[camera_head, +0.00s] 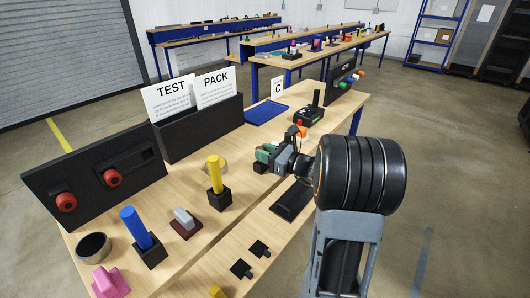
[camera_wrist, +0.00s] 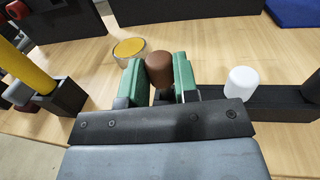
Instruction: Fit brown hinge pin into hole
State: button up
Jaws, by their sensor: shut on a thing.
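The brown hinge pin (camera_wrist: 159,66) is a short round-topped cylinder, upright between the green fingers of my gripper (camera_wrist: 158,80) in the wrist view. The fingers are closed against its two sides. Its lower end is hidden behind the gripper body. A long black block (camera_wrist: 270,102) runs to the right of the fingers, with a white round-topped cylinder (camera_wrist: 242,82) at it. No open hole shows clearly, and I cannot tell whether the pin is in one. In the head view my gripper (camera_head: 265,156) is low over the table; the pin cannot be made out there.
A round piece with a yellow top (camera_wrist: 129,48) lies just behind the left finger. A yellow cylinder (camera_head: 215,172) and a blue one (camera_head: 135,226) stand in black blocks. A black sign box (camera_head: 203,130) and blue tray (camera_head: 265,113) are at the back of the table.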

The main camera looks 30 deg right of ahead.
jog(key=shift+f+b, duration=0.8)
jog(key=shift+f, duration=0.35)
jog(key=o, duration=1)
jog(key=shift+s, duration=0.1)
jog(key=v, duration=1.3)
jog(key=shift+s+d, duration=0.2)
jog(key=shift+s, duration=0.05)
